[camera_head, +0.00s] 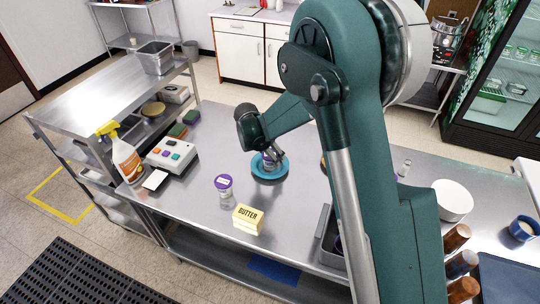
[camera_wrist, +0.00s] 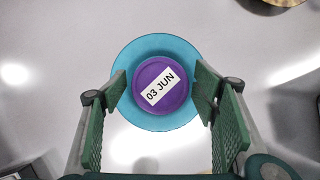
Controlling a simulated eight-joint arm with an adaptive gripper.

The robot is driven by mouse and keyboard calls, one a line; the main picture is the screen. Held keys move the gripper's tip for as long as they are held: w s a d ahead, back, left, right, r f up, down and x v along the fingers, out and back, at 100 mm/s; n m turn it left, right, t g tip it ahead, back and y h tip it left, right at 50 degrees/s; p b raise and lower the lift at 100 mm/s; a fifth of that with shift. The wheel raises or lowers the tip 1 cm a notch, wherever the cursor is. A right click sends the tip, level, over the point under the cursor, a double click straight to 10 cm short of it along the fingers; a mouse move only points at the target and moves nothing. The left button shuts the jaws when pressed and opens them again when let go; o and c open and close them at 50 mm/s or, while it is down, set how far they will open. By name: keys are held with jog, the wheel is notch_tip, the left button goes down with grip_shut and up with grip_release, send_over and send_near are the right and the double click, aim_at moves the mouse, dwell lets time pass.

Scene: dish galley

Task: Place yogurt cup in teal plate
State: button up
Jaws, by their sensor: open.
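A purple-lidded cup (camera_wrist: 160,86) with a "03 JUN" label sits over the middle of the teal plate (camera_wrist: 160,122). The plate lies flat on the steel table in the head view (camera_head: 269,176). The cup appears to stand upright in the plate; its base is hidden from above. My gripper (camera_wrist: 161,84) is open, with one finger on each side of the lid and gaps showing. In the head view my gripper (camera_head: 270,155) is directly over the plate and partly hides the cup. A second purple-lidded container (camera_head: 223,186) stands apart on the table.
A yellow butter box (camera_head: 247,218) stands in front of the plate. A button box (camera_head: 173,153), a spray bottle (camera_head: 127,160) and a steel shelf (camera_head: 110,97) are at left. White bowl (camera_head: 453,199), blue mug (camera_head: 522,229) and brown-topped jars (camera_head: 457,237) are at right.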

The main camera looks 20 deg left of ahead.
jog(key=shift+r, duration=0.2)
jog(key=v, duration=1.2)
jog(key=shift+s+f, duration=0.1)
dwell(0.4)
jog(key=s+d+r+m+y, duration=0.15)
jog(key=d+r+m, duration=0.4)
jog(key=d, duration=0.55)
jog(key=s+d+r+m, duration=0.35)
jog(key=d+r, duration=0.25)
jog(key=d, duration=0.5)
jog(key=s+d+r+m, duration=0.2)
jog(key=d+r+m, duration=0.35)
jog(key=d, duration=0.55)
jog(key=s+d+m+t, duration=0.3)
jog(key=s+d+m, duration=1.4)
jog(key=s+d, duration=0.4)
jog(key=shift+s+d, duration=0.4)
jog(key=shift+s, duration=0.1)
